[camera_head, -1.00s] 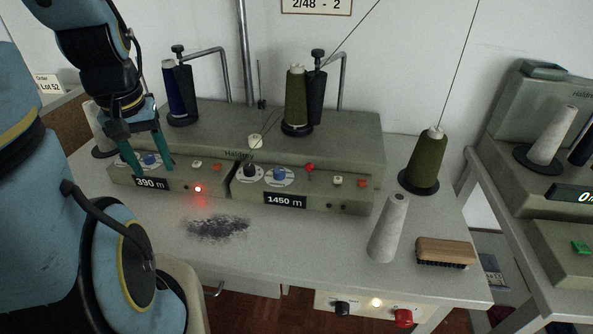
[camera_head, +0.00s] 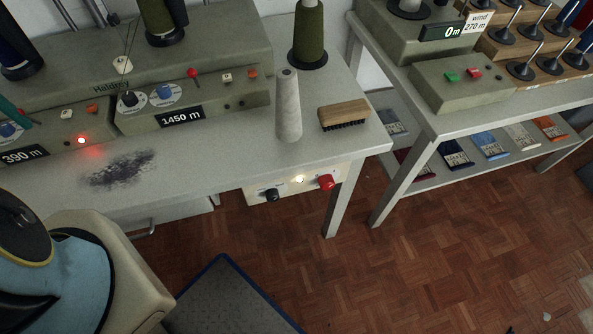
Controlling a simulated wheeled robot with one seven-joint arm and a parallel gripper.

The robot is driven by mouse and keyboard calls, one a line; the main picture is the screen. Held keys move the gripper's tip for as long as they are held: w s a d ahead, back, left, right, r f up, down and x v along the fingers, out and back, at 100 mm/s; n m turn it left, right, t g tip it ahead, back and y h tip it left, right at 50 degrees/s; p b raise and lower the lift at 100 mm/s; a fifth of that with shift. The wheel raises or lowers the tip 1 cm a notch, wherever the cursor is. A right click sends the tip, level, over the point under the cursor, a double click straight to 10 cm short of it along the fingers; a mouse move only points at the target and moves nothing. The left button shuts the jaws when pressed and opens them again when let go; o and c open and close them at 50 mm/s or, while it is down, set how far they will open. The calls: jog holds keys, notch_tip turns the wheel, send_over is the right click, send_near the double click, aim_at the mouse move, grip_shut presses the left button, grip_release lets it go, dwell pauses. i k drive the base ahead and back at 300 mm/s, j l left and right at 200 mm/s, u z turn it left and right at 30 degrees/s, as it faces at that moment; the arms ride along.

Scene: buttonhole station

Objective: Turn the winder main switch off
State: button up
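The winder (camera_head: 205,62) is a grey-green two-unit machine on a grey table. Its displays read 390 m and 1450 m, and a red lamp (camera_head: 82,140) glows on the left unit. Under the table's front edge is a pale panel (camera_head: 286,190) with a black knob (camera_head: 270,194), a lit whitish lamp (camera_head: 299,179) and a red knob (camera_head: 326,182). No label on the panel is readable. My gripper (camera_head: 12,112) shows only as a teal finger at the left edge, by the left unit's blue knob, far from the panel. The rest of it is out of frame.
A grey cone (camera_head: 288,105), a green thread cone (camera_head: 307,35) and a wooden brush (camera_head: 344,114) stand on the table's right end. Dark lint (camera_head: 118,168) lies at front. A second table (camera_head: 452,121) stands right. Parquet floor (camera_head: 430,260) is open; a mat (camera_head: 225,300) lies below.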

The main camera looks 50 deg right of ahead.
aim_at(326, 182)
jog(key=k+j+z, duration=0.65)
jog(key=z, duration=0.2)
